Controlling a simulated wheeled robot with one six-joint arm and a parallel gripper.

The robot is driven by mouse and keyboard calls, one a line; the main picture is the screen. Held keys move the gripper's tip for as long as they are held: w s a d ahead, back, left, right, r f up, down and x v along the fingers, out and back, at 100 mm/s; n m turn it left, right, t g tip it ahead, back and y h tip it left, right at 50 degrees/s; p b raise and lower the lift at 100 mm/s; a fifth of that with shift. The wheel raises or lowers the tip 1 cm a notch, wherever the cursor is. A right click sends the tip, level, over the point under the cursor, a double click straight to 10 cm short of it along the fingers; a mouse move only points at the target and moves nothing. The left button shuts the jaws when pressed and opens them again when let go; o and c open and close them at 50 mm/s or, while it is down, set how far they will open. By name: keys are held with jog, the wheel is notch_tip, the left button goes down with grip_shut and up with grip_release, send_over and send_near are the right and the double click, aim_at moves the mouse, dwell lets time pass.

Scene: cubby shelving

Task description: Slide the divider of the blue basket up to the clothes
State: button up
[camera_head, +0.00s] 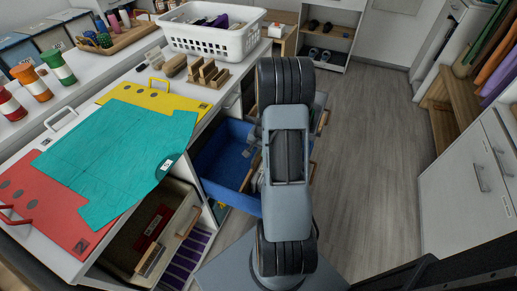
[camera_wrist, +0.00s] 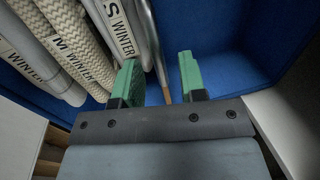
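The blue basket (camera_head: 222,150) stands below the counter in the head view, partly covered by my arm. Its blue inside (camera_wrist: 222,35) fills much of the wrist view. Folded clothes (camera_wrist: 75,50) in white, cream and grey, with WINTER labels, stand on the left there. A thin upright strip with a brown edge (camera_wrist: 166,91), seemingly the divider, is close to the right of the clothes. My gripper (camera_wrist: 158,75) has green fingers spread apart, one on either side of this strip, with gaps visible. The fingertips are hidden in the head view.
The counter holds a teal cloth (camera_head: 125,155), a white laundry basket (camera_head: 215,40) and a wooden organizer (camera_head: 208,74). An open drawer (camera_head: 150,235) is below it. Bare floor (camera_head: 365,150) lies to the right of my arm.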

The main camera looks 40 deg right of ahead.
notch_tip(320, 180, up, 14)
jog(key=s+d+p, duration=0.1)
jog(key=s+p, duration=0.1)
jog(key=shift+s+d+f, duration=0.15)
jog(key=shift+f, duration=0.1)
dwell(0.6)
jog(key=s+a+r+n+p, duration=0.3)
jog(key=a+r+n+p, duration=0.1)
jog(key=a+r, duration=0.3)
jog(key=s+a+r+n+t+p, duration=0.1)
jog(key=s+a+r+n+p, duration=0.2)
jog(key=a+r, duration=0.5)
jog(key=s+a+r+n+h+p, duration=0.1)
jog(key=s+a+r+n+p, duration=0.2)
jog(key=a+r+n+p, duration=0.2)
jog(key=a+r, duration=0.2)
jog(key=a, duration=0.1)
jog(key=shift+a+r+n+t, duration=0.3)
jog(key=shift+a+r, duration=0.05)
jog(key=shift+r, duration=0.05)
jog(key=shift+s+a, duration=0.1)
